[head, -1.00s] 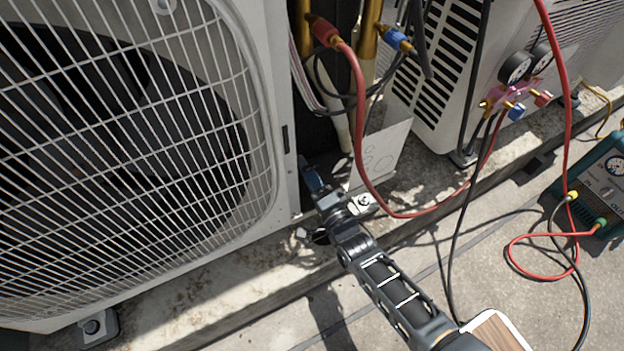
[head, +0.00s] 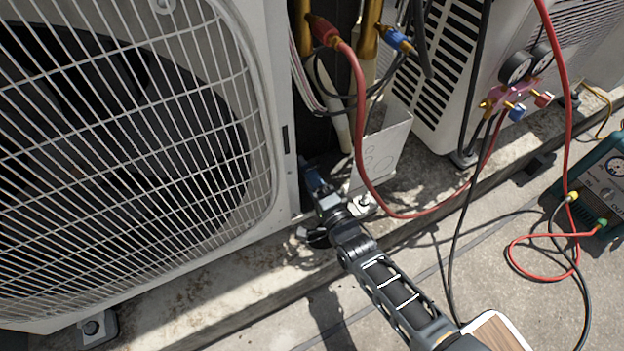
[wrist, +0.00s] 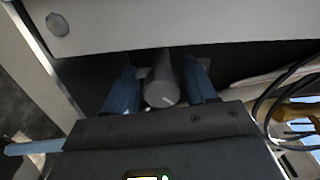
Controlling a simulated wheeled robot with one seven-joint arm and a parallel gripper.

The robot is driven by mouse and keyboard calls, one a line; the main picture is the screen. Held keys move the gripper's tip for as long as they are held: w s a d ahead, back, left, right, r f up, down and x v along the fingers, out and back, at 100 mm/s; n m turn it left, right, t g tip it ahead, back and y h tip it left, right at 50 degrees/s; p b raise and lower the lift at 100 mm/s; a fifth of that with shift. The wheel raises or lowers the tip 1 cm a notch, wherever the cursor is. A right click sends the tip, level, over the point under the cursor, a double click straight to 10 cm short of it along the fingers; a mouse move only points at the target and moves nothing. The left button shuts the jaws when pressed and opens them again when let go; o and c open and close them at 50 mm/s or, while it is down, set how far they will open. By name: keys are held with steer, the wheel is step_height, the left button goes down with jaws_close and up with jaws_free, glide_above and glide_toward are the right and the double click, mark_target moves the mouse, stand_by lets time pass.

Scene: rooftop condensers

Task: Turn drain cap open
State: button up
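The drain cap (wrist: 162,92) is a small grey cylinder with a short white mark on its end, seen in the wrist view. My gripper (wrist: 166,82) has its two blue fingers on either side of the cap. A narrow dark gap seems to show between each finger and the cap, so the fingers look open around it and not clamped. In the head view my gripper (head: 312,176) reaches in at the bottom corner of the big condenser (head: 262,95), beside a white service panel. The cap is hidden there.
A red hose (head: 362,120) hangs just right of my gripper. A second condenser (head: 450,75) with a pink gauge manifold (head: 512,95) stands to the right. A teal pump (head: 600,190) with hoses sits on the concrete at the right edge.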

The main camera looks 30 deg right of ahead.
steer(key=shift+o, duration=0.2)
steer(key=s+p, duration=0.2)
steer(key=s, duration=0.5)
steer(key=shift+s+p, duration=0.3)
steer(key=shift+s, duration=0.1)
steer(key=s+r+n+g, duration=0.1)
steer(key=s+r+n, duration=0.55)
steer(key=s, duration=0.65)
steer(key=s+r+n+g, duration=0.1)
steer(key=s+r+n, duration=0.5)
steer(key=s, duration=0.7)
steer(key=s+r+n+g+p, duration=0.1)
steer(key=s+r+n, duration=0.15)
steer(key=r, duration=0.55)
steer(key=s+r+n, duration=0.2)
steer(key=s+r, duration=0.2)
steer(key=r, duration=0.4)
step_height(320, 180, up, 32)
steer(key=p, duration=3.1)
steer(key=shift+f+p, duration=0.25)
steer(key=shift+p, duration=0.15)
